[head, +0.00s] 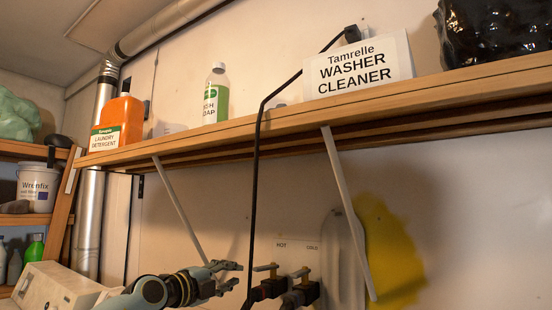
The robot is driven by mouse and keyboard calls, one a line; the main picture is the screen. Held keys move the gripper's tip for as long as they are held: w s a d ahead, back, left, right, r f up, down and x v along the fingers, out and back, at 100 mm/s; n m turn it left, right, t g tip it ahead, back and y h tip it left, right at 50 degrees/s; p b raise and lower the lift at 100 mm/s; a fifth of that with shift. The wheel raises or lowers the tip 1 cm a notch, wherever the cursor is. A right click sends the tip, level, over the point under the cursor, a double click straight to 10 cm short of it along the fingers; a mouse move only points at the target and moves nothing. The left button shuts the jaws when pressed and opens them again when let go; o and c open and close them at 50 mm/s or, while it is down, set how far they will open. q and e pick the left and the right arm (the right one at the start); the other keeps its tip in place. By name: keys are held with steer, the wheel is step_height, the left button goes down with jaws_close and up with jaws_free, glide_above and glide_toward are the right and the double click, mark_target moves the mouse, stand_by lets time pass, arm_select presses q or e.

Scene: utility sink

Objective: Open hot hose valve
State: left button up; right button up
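The hot hose valve (268,285) is on the left of a pair at the bottom centre, below the word HOT on a pale wall box (298,250). It has a dark reddish body and a small brass-coloured lever (265,267) on top. The cold valve (300,290) is just to its right, with a similar lever. My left gripper (238,276) comes in from the left, with its fingers apart and pointing right. It appears empty, just left of the hot valve in the picture; I cannot tell the depth between them. My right gripper is out of view.
A black cable (257,170) hangs from the wooden shelf (300,118) down between my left gripper and the valves. Slanted shelf braces (180,212) flank the area. An appliance (55,287) stands at the lower left.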

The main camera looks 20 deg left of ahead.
arm_select(q)
steer(key=w+d+r+n+t+h+p, duration=0.2)
steer(key=w+d+r+n+h+p, duration=0.15)
steer(key=d+r, duration=0.45)
steer(key=w+d+r+n+t+h+p, duration=0.2)
steer(key=d+r+n+t, duration=0.15)
steer(key=r, duration=0.85)
step_height(320, 180, up, 7)
steer(key=a+n+t+y+p, duration=0.1)
steer(key=a+n+t+y, duration=0.1)
steer(key=n+y, duration=1)
steer(key=shift+w+a+n+t+p, duration=0.2)
steer(key=shift+w+n+t+p, duration=0.2)
steer(key=shift+n+t, duration=0.55)
steer(key=shift+o, duration=0.3)
steer(key=shift+y, duration=0.25)
